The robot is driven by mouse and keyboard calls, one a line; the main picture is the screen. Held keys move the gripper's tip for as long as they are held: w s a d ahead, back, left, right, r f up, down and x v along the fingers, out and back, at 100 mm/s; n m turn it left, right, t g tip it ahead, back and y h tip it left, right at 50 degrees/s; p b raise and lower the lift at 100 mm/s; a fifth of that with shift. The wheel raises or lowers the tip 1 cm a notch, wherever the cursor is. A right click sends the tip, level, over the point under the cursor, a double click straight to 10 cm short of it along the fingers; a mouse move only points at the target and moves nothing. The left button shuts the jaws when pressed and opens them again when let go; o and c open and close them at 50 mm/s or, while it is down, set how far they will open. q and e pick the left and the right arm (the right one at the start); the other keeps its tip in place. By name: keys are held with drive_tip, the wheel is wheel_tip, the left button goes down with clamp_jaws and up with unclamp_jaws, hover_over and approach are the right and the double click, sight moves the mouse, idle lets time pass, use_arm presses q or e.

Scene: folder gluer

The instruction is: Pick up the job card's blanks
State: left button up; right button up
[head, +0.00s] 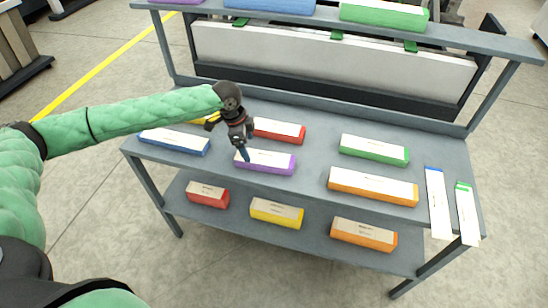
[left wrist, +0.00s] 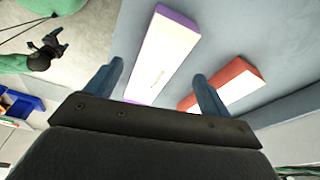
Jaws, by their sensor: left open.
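My left gripper (head: 243,150) is open, pointing down over the stack of blanks with purple sides and a white top (head: 265,162) on the upper shelf. In the left wrist view the open fingers (left wrist: 158,88) are either side of the near part of the purple stack (left wrist: 163,55); I cannot tell whether they touch it. A red stack (head: 279,130) lies just behind it. Two narrow white cards, one blue-topped (head: 438,203) and one green-topped (head: 467,213), lie at the right end; their print is unreadable. My right gripper (left wrist: 45,52) shows small in the left wrist view.
Blue (head: 174,141), green (head: 374,149) and orange (head: 373,186) stacks share the upper shelf; a yellow one is partly hidden behind my left arm. Red, yellow and orange stacks lie on the lower shelf (head: 320,243). A raised back shelf (head: 475,39) holds more stacks.

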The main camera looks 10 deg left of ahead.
sight(264, 157)
use_arm(q)
drive_tip(key=shift+w+d+r+m+g+h, duration=0.15)
drive_tip(key=shift+d+m+h, duration=0.2)
drive_tip(key=shift+d, duration=0.3)
drive_tip(key=shift+d+r+m+g+h, duration=0.1)
drive_tip(key=shift+d+m+g+h, duration=0.05)
drive_tip(key=shift+d+h, duration=0.4)
drive_tip(key=shift+d+r+m, duration=0.1)
drive_tip(key=shift+d+m, duration=0.15)
drive_tip(key=shift+m, duration=0.35)
drive_tip(key=shift+p+x, duration=0.45)
drive_tip(key=shift+x, duration=0.65)
drive_tip(key=shift+d+f, duration=0.25)
drive_tip(key=shift+f, duration=0.1)
drive_tip(key=shift+a+p+x, duration=0.2)
drive_tip(key=shift+p+x, duration=1.2)
drive_tip(key=shift+x, duration=0.95)
use_arm(e)
wheel_tip(264, 157, down, 9)
drive_tip(key=d+t, duration=0.2)
drive_tip(key=shift+d+f, duration=0.15)
drive_tip(key=shift+f, duration=0.05)
use_arm(q)
drive_tip(key=shift+w+f, duration=0.1)
drive_tip(key=shift+c, duration=0.4)
drive_tip(key=c, duration=1.1)
drive_tip(key=shift+c, duration=0.9)
